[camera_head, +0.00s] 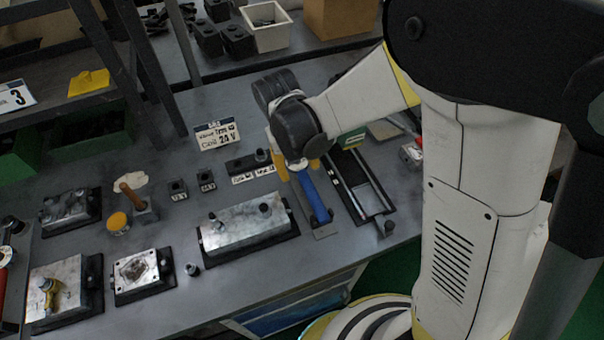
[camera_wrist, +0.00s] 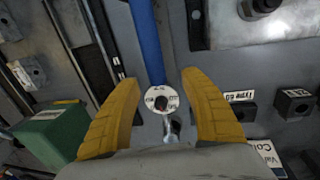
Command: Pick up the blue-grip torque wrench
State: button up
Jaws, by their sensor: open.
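The blue-grip torque wrench (camera_head: 314,199) lies on the grey workbench in the head view, its blue handle toward the front edge. In the wrist view its blue grip (camera_wrist: 147,40) runs up from a round white dial or head (camera_wrist: 161,99) with a red and dark centre. My gripper (camera_wrist: 158,95) has two yellow fingers, open, one on each side of the wrench head. Neither finger visibly touches it. In the head view my wrist hides the wrench's far end, and my gripper (camera_head: 281,160) is mostly hidden.
A silver valve block (camera_head: 245,228) sits left of the wrench, and a black tray (camera_head: 358,185) lies close on its right. A green box (camera_wrist: 55,135) is near the left finger in the wrist view. A label sign (camera_head: 217,134) stands behind.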

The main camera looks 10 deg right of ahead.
aim_at(303, 175)
jog(key=f+b, duration=0.1)
jog(key=f, duration=0.1)
jog(key=d+f+b, duration=0.1)
jog(key=f, duration=0.2)
jog(key=shift+d, duration=0.15)
jog(key=shift+r, duration=0.15)
grip_shut()
jog(key=shift+r, duration=0.1)
